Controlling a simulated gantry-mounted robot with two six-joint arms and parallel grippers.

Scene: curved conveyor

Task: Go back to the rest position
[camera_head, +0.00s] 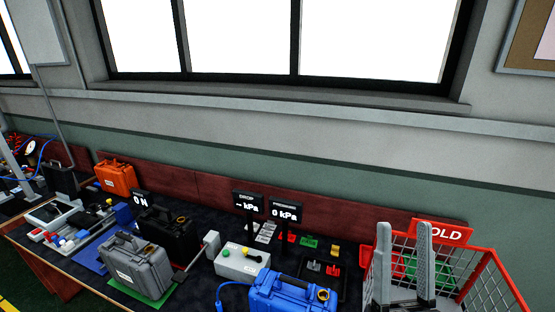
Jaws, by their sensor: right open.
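My right gripper (404,232) shows at the lower right, with its two grey fingers pointing up and a clear gap between them. It is open, and nothing shows between the fingers. The fingers overlap the view of the red wire basket (490,277) behind them. My left gripper does not show in this view.
The dark bench carries a blue case (290,295), a grey case (137,267), a black case (170,236) and an orange case (116,177). A grey control box (242,263) stands mid-bench near small displays (286,211).

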